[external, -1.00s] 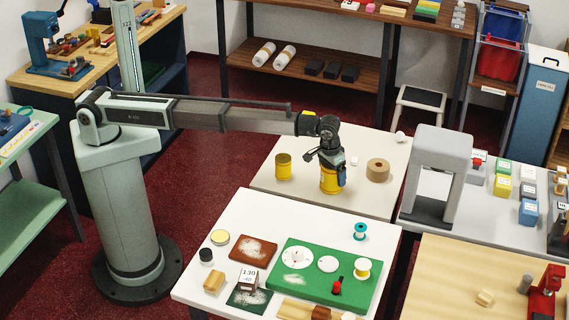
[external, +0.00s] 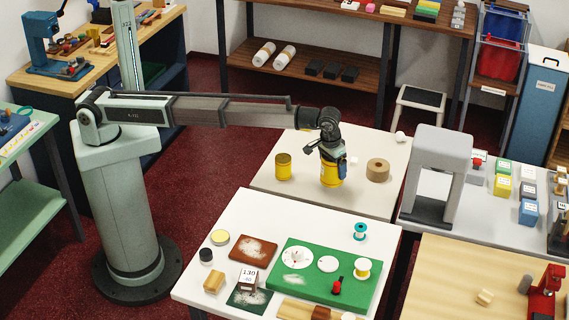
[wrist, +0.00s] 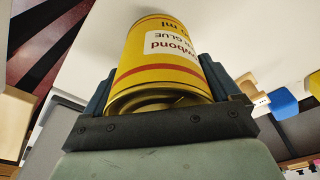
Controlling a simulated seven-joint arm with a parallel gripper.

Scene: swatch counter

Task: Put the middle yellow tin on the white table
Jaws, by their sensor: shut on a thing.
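My gripper (external: 331,163) points down over the beige back table and is shut on a yellow tin (external: 330,179). In the wrist view the tin (wrist: 165,60) sits between the two dark fingers, with a red stripe and a white glue label that reads upside down. The tin looks just clear of the tabletop, though the gap is hard to judge. A second yellow tin (external: 283,169) stands upright to its left on the same table. The white table (external: 262,213) is in front, nearer the camera. A low round tin with a pale yellow top (external: 220,238) lies there.
A brown tape roll (external: 378,170) is right of the held tin. A grey arch (external: 442,150) stands at right.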

